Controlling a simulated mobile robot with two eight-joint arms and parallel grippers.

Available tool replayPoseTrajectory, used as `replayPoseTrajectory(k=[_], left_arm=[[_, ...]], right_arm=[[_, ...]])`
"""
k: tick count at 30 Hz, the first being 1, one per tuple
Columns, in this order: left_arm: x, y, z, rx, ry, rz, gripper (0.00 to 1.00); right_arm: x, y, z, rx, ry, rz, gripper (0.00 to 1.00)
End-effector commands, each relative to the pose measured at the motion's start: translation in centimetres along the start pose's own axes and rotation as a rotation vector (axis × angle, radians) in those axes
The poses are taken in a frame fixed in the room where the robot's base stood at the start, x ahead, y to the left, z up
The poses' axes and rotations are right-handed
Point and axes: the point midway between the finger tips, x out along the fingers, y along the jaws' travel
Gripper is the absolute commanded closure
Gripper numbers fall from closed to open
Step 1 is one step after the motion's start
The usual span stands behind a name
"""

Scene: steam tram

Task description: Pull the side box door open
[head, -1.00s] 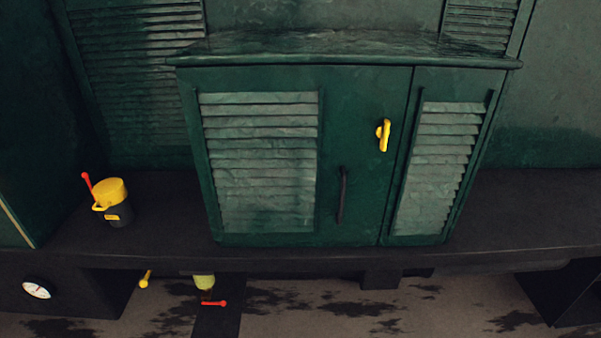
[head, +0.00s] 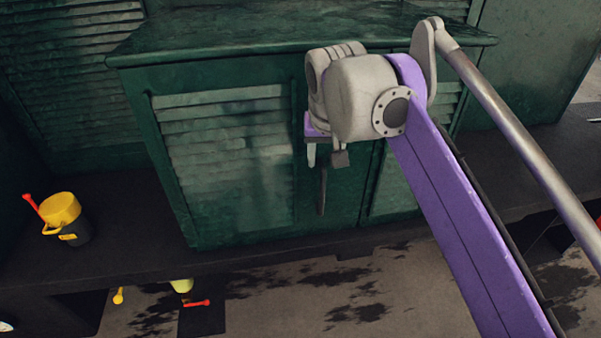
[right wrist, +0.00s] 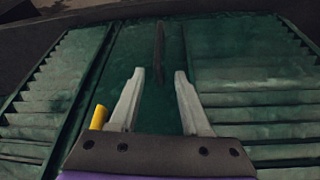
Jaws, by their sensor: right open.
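The side box (head: 220,225) is a dark green cabinet with louvred panels, standing on a dark ledge. Its door (head: 272,205) looks shut. A dark upright bar handle (head: 321,190) shows on the door just below my right gripper; it also shows in the right wrist view (right wrist: 160,50), ahead of and between the fingers. My right gripper (head: 325,157) is open and empty in front of the door, and its two pale fingers (right wrist: 160,73) do not enclose the handle. A yellow latch (right wrist: 99,117) is partly visible beside the left finger in the right wrist view. My left gripper is out of view.
A black and yellow can (head: 64,218) with a red lever stands on the ledge (head: 120,235) to the left. A small yellow knob (head: 118,296) and a red lever (head: 197,303) sit below the ledge.

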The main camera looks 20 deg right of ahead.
Motion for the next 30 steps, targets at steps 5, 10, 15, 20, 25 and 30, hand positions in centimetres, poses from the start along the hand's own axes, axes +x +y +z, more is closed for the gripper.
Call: replayPoseTrajectory(k=[5, 10, 15, 20, 25, 30], left_arm=[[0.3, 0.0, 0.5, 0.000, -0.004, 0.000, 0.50], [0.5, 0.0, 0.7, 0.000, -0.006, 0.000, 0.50], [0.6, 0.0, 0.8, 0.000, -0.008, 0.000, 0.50], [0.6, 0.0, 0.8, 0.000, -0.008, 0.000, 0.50], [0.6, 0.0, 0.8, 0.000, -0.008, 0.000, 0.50], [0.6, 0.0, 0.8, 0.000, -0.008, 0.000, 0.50]], right_arm=[[3.0, 0.0, 0.2, -0.001, -0.001, 0.001, 0.53], [6.3, 0.0, 0.1, -0.001, -0.001, 0.000, 0.53], [8.9, 0.0, 0.1, -0.002, 0.000, -0.001, 0.53], [10.2, 0.0, 0.1, -0.002, 0.000, -0.001, 0.53], [10.4, 0.0, 0.1, -0.002, 0.000, -0.001, 0.53], [10.4, 0.0, 0.1, -0.002, 0.000, -0.001, 0.56]])
